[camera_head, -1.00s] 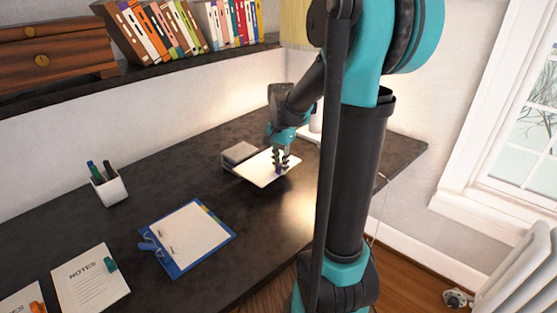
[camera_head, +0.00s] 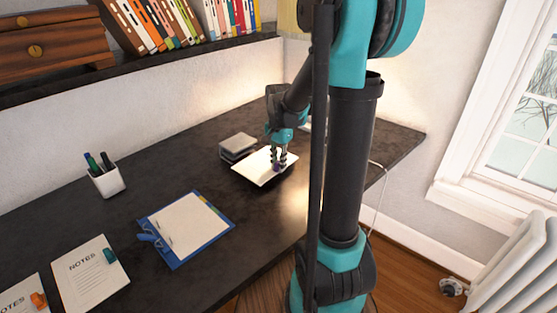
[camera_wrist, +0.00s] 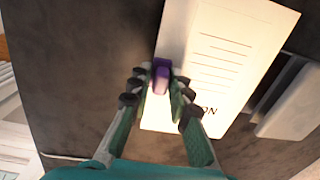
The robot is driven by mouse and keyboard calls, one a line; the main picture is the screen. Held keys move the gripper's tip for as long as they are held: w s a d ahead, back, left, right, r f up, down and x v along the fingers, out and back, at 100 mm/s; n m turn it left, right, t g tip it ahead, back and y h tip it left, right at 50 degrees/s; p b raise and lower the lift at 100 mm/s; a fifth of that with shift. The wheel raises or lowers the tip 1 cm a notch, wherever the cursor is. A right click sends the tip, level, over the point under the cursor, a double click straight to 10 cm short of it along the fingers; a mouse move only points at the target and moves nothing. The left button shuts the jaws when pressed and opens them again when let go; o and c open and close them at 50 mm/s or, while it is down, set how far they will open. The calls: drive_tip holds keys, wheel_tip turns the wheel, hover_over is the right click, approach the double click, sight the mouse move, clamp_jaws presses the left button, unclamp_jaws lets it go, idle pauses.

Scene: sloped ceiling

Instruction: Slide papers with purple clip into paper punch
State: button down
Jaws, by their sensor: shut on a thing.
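The white papers (camera_head: 252,165) are held over the dark desk, just in front of the grey paper punch (camera_head: 238,141). The purple clip (camera_wrist: 161,76) sits on one edge of the papers, which show printed lines in the wrist view (camera_wrist: 232,45). My gripper (camera_head: 279,163) is shut on the purple clip, with its fingers on both sides of it in the wrist view. The punch shows at the right of the wrist view (camera_wrist: 290,105), apart from the papers by a narrow gap. Its slot cannot be made out.
A blue clipboard (camera_head: 187,262) lies on the desk (camera_head: 150,175), nearer the front. Two notes sheets with a teal clip (camera_head: 90,282) and an orange clip (camera_head: 20,300) lie at the front left. A white pen cup (camera_head: 107,182) stands at the left. A book shelf (camera_head: 150,57) runs above.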

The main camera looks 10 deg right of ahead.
sight(256, 157)
drive_tip(key=shift+f, duration=1.15)
drive_tip(key=shift+w+a, duration=1.05)
drive_tip(key=shift+w, duration=0.45)
drive_tip(key=shift+w+a, duration=1.1)
drive_tip(key=shift+w, duration=0.4)
drive_tip(key=shift+w+a, duration=1.05)
drive_tip(key=shift+w, duration=0.45)
drive_tip(key=c, duration=1.3)
unclamp_jaws()
wheel_tip(256, 157, up, 12)
